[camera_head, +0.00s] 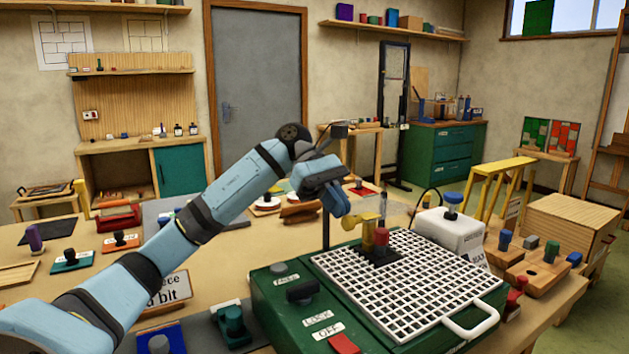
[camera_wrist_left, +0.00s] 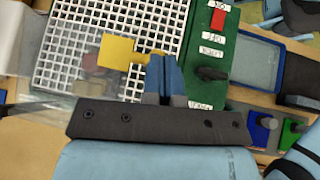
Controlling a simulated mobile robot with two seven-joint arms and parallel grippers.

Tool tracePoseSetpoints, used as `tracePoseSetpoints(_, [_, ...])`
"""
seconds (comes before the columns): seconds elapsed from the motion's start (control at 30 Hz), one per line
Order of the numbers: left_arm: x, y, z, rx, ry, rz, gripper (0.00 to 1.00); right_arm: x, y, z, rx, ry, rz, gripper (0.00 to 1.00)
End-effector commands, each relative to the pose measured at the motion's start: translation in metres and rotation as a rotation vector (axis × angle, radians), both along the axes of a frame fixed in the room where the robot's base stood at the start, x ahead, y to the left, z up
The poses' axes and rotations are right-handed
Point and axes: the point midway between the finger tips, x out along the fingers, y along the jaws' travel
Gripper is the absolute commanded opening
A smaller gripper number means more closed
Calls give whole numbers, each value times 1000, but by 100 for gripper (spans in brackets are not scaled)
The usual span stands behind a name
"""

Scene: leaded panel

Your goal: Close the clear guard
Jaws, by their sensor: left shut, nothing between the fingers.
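The green grinder (camera_head: 275,315) has a white grid top with a red-topped bit (camera_head: 381,237) near its middle. The clear guard is very hard to make out in the head view; in the left wrist view it seems to show as a faint see-through sheet (camera_wrist_left: 75,62) over the grid. A yellow tab (camera_head: 357,220) stands above the grid beside the bit and also shows in the left wrist view (camera_wrist_left: 118,52). My left gripper (camera_head: 343,212) is shut and empty, its fingertips (camera_wrist_left: 160,62) close to the tab's narrow end; I cannot tell whether they touch.
A black knob (camera_head: 302,291) and a red switch (camera_head: 344,344) sit on the grinder's near-left side. A white handle (camera_head: 472,322) sticks out at its front right. A white container with a blue cap (camera_head: 450,232) stands behind it. Wooden blocks with knobs (camera_head: 540,265) stand to the right.

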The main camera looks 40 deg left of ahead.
Motion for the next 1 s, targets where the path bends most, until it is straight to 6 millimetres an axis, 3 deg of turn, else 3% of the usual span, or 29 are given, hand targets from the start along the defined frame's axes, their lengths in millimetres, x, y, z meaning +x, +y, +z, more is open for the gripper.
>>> tracePoseSetpoints(0.33, [0,0,-11,-4,1,-4,0,1,2,-1,15,-15,5,40])
tracePoseSetpoints(1.0, [-1,0,-14,0,8,-10,0,2,1,0,15,-19,4,40])
